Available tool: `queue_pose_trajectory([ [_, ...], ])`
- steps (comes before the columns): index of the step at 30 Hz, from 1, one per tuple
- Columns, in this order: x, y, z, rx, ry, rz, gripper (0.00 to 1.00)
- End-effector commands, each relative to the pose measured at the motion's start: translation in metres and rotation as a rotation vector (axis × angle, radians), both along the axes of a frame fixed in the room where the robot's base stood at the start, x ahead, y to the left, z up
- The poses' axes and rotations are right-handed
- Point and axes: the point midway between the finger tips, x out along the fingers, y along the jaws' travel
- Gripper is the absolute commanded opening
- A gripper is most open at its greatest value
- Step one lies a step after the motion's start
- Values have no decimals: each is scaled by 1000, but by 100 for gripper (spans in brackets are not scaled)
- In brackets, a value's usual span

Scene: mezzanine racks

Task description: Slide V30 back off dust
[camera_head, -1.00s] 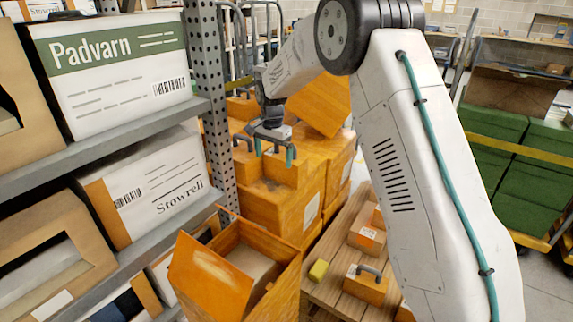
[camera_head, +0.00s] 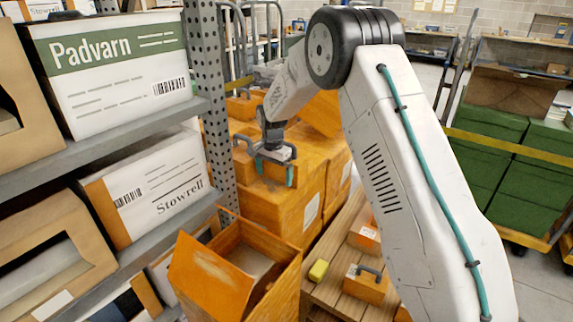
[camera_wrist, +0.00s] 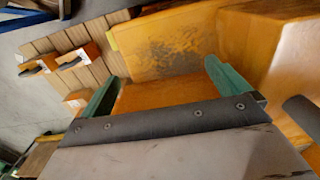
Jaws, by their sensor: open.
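My gripper (camera_head: 274,172) is open over the stacked orange boxes, its green fingers pointing down. In the wrist view its two fingers (camera_wrist: 163,72) stand apart on either side of an orange block (camera_wrist: 165,93). I cannot tell whether they touch it. Beyond the block is an orange top surface (camera_wrist: 185,30) with a dark dusty patch. No V30 marking is readable, so I cannot tell which block is V30.
An open orange box (camera_head: 232,275) stands in front. A wooden pallet (camera_head: 325,297) holds orange handled blocks (camera_head: 366,285) and a yellow block (camera_head: 318,270). The perforated rack post (camera_head: 213,100) is close on the left. Green crates (camera_head: 520,180) stand at right.

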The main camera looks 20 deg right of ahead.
Motion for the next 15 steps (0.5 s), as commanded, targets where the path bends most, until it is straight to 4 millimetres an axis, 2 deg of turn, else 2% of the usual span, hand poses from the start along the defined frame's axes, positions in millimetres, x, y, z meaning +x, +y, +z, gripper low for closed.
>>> queue_pose_trajectory([
  [15, 14, -18, 0, 0, 0, 0, 100],
])
